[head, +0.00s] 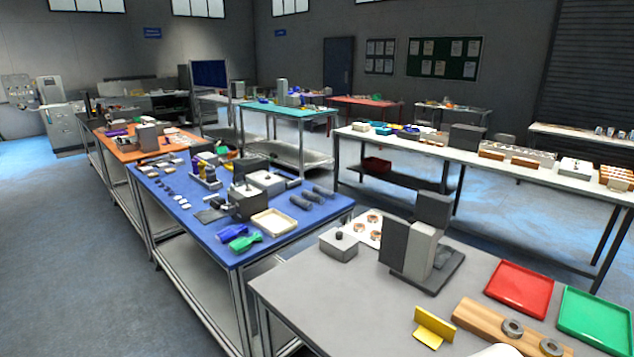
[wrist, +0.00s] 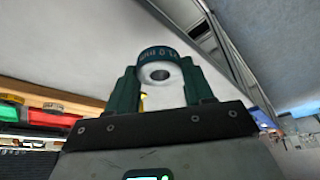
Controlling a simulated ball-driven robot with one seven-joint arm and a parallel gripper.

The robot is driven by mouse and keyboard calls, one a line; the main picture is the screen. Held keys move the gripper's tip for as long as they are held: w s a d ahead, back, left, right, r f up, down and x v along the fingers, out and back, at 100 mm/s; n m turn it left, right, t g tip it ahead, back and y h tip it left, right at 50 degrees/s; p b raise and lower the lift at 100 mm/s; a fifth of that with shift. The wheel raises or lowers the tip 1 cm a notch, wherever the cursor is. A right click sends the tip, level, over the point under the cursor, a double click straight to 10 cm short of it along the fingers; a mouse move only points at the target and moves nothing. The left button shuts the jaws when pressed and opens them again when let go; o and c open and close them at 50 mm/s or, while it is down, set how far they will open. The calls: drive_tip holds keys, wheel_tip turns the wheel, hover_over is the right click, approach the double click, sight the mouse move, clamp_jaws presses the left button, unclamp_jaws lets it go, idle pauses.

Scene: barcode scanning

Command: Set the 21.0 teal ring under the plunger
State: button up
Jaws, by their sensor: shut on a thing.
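My gripper (wrist: 162,85) is shut on a ring in the wrist view. The ring (wrist: 160,57) has a dark teal band with white lettering, only partly readable, and a pale grey face with a dark hole. It sits between the two dark green fingers, near their tips, clear of any surface. In the head view a grey press-like stand (head: 412,250) with a dark upper block (head: 433,209) stands on the near grey table. Its plunger cannot be made out from this side. The gripper and held ring cannot be made out in the head view.
On the grey table (head: 330,290) are a wooden board (head: 480,322) with grey rings, a yellow bracket (head: 433,326), a red tray (head: 520,288), a green tray (head: 597,318), a grey box (head: 338,245) and a white plate with copper-coloured rings (head: 374,218). The front left tabletop is clear.

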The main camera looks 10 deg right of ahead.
drive_tip(key=s+a+f, duration=0.2)
drive_tip(key=a+f, duration=0.1)
drive_tip(key=a, duration=0.3)
wheel_tip(320, 180, down, 19)
drive_tip(key=s+b, duration=0.2)
drive_tip(key=b, duration=0.8)
drive_tip(key=shift+s+f, duration=0.15)
drive_tip(key=shift+s, duration=0.05)
